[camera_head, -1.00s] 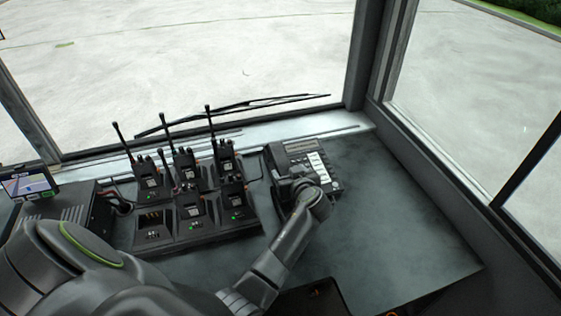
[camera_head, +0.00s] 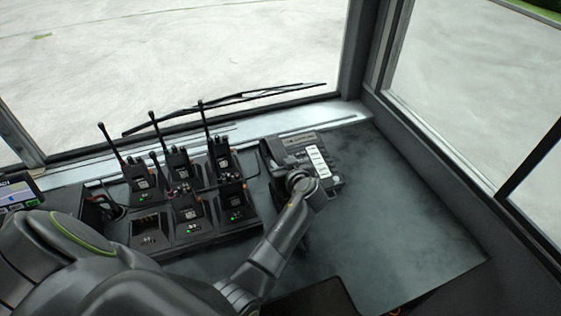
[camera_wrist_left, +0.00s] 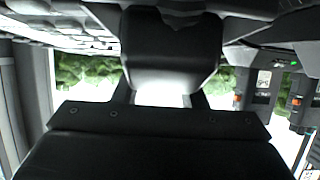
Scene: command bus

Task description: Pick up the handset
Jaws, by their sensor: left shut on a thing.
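The desk phone (camera_head: 318,162), dark with a column of white keys, sits on the desk near the windscreen. My left gripper (camera_head: 290,172) is over its left side and largely hides what it holds. In the left wrist view, my left gripper (camera_wrist_left: 160,98) is shut on the black handset (camera_wrist_left: 172,48), which fills the top centre between the fingers. From these views I cannot tell how far the handset is from its cradle. My right gripper is not in view.
A charger rack (camera_head: 172,246) with several upright handheld radios (camera_head: 230,190) stands just left of the phone; its front-left bay is empty. A small screen (camera_head: 20,192) is at the far left. The grey desk (camera_head: 410,220) to the right of the phone is clear.

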